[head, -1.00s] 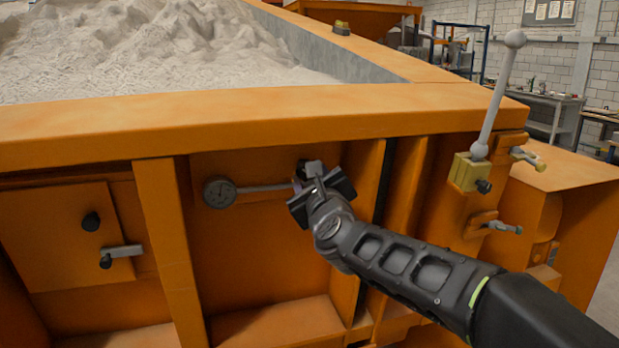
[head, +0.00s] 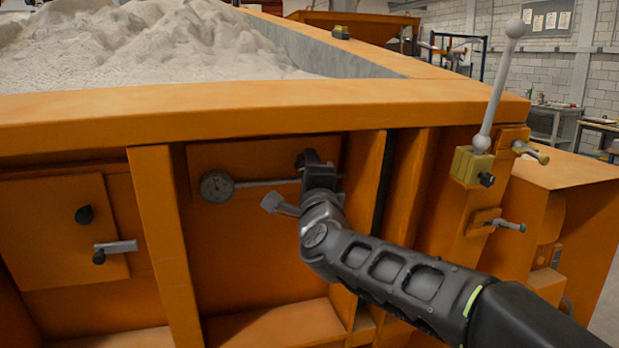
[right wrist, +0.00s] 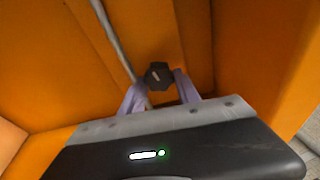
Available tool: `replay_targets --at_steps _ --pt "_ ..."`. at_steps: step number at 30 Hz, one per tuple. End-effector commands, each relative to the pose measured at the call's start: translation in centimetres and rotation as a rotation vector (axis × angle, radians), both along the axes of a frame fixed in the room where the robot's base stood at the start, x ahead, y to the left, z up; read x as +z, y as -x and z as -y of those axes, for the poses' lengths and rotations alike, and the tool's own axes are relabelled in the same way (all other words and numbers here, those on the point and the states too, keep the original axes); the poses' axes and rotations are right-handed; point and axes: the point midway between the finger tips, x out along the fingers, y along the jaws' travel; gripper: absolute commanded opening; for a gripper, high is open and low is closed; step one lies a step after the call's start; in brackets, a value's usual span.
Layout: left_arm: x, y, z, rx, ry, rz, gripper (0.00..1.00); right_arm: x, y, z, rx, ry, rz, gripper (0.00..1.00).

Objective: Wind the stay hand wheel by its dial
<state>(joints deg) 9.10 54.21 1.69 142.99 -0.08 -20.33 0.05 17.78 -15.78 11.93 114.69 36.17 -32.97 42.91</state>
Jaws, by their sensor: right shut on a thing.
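The round grey dial (head: 217,186) is on the orange panel below the sandbed's rim, in the head view. A thin pale rod runs right from it to my right gripper. My right gripper (head: 311,163) is at the rod's right end and hides most of what it holds. In the right wrist view, a dark faceted knob (right wrist: 158,74), which I take as the hand wheel, sits between the two pale fingers of my right gripper (right wrist: 160,84), shut on it. The dial's needle is too small to read surely. My left gripper is out of view.
A lever with a ball top (head: 498,85) stands on a yellow block to the right. Small handles (head: 508,226) stick out below it. An orange door (head: 65,230) with dark knobs and a latch is at the left. The sandbed's rim (head: 270,112) overhangs the panel.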

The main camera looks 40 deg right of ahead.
Motion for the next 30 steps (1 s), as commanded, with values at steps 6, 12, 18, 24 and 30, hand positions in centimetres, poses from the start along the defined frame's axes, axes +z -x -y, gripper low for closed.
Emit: replay_targets --at_steps 6,12,18,24,30 --pt "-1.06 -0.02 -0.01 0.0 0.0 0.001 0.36 -0.25 -0.06 -0.08 -0.022 0.128 -0.047 0.0" --pt "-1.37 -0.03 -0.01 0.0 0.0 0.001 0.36 -0.13 -0.06 -0.08 -0.033 0.191 -0.069 0.0" --pt "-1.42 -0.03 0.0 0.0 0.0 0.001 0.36 -0.08 -0.06 -0.08 -0.036 0.21 -0.076 0.0" --pt "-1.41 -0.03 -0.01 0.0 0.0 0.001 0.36 -0.09 -0.07 -0.09 -0.036 0.209 -0.076 0.0" --pt "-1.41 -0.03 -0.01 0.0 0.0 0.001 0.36 -0.08 -0.06 -0.08 -0.036 0.208 -0.076 0.48"
